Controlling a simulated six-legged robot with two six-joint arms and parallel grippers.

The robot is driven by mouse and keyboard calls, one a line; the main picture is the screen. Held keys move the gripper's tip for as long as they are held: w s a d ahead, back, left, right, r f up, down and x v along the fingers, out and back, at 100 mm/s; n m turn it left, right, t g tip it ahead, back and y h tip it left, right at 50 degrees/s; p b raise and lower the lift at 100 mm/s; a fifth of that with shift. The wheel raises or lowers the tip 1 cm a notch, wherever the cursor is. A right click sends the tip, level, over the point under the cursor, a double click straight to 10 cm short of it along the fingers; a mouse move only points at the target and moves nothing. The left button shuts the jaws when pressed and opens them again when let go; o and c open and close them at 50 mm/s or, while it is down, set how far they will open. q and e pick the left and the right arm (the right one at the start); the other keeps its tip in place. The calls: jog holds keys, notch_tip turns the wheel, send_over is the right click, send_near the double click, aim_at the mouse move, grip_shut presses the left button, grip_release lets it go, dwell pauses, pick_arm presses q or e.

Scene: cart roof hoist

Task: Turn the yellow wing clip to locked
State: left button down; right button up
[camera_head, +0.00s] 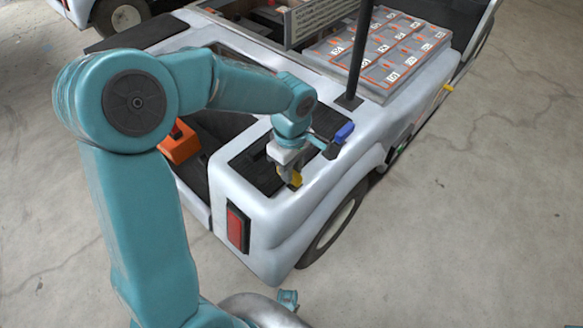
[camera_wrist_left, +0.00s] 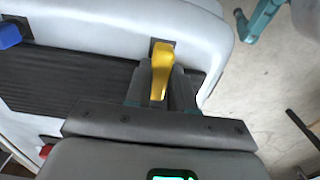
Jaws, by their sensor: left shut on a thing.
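The yellow wing clip (camera_head: 296,179) sits on the pale cart body at the near edge of a black ribbed panel. My left gripper (camera_head: 288,172) reaches down onto it from above and is shut on it. In the left wrist view the yellow wing clip (camera_wrist_left: 162,70) runs lengthwise between the dark fingers, with its far end on a small dark base. The fingers hide part of its sides.
A blue clip (camera_head: 344,132) stands at the panel's far right, beside a black upright post (camera_head: 360,50). An orange box (camera_head: 179,143) lies in the dark well to the left. A labelled grid panel (camera_head: 380,50) is behind. Open concrete floor lies right of the cart.

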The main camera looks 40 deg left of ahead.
pick_arm(q)
jog(key=shift+r, duration=0.1)
dwell(0.3)
jog(key=c, duration=1)
grip_release()
jog(key=shift+o, duration=0.2)
notch_tip(320, 180, up, 16)
jog(key=p, duration=0.5)
jog(key=shift+r, duration=0.15)
